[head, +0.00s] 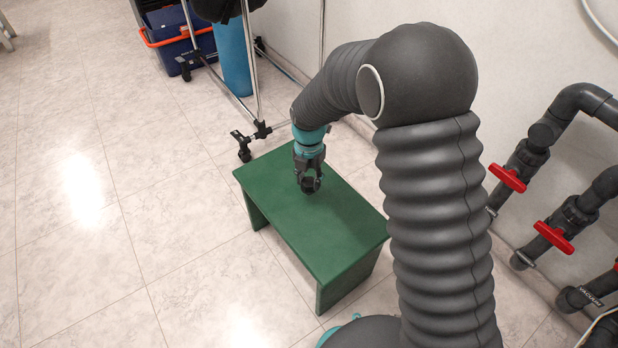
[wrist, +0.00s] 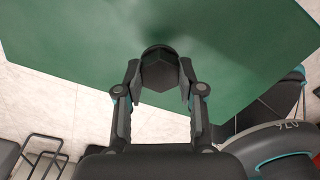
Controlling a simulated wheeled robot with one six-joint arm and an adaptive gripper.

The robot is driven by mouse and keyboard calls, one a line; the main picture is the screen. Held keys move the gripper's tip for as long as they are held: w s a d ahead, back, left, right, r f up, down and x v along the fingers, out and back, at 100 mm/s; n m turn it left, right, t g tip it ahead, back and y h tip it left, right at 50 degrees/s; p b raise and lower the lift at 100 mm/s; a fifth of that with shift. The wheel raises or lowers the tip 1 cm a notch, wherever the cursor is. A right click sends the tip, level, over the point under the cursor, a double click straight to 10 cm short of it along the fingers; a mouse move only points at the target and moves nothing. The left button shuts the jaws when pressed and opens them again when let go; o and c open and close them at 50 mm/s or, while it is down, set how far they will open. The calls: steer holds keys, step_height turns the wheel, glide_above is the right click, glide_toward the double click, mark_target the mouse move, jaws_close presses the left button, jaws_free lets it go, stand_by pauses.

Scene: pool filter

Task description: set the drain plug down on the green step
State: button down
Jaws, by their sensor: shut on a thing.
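The green step (head: 320,225) stands on the tiled floor in the middle of the head view, its top bare apart from my gripper over it. My gripper (head: 310,186) points down over the far half of the step top. In the wrist view my gripper (wrist: 160,82) is shut on the drain plug (wrist: 160,70), a dark piece with a faceted face and a round rim. The green step (wrist: 80,35) fills the upper part of that view behind the plug. I cannot tell whether the plug touches the step top.
Dark pipes with red valve handles (head: 507,177) run along the wall at the right. A wheeled metal stand (head: 262,130) is close behind the step. A blue bin with an orange rim (head: 180,40) stands at the back. The floor to the left is clear.

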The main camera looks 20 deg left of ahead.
mark_target(309, 181)
steer(key=shift+f+b, duration=0.65)
steer(key=shift+f, duration=0.5)
steer(key=c, duration=0.6)
jaws_free()
steer(key=shift+c, duration=0.2)
steer(key=shift+r, duration=0.15)
steer(key=shift+r+p, duration=1.6)
steer(key=shift+r, duration=0.8)
steer(key=shift+r, duration=0.1)
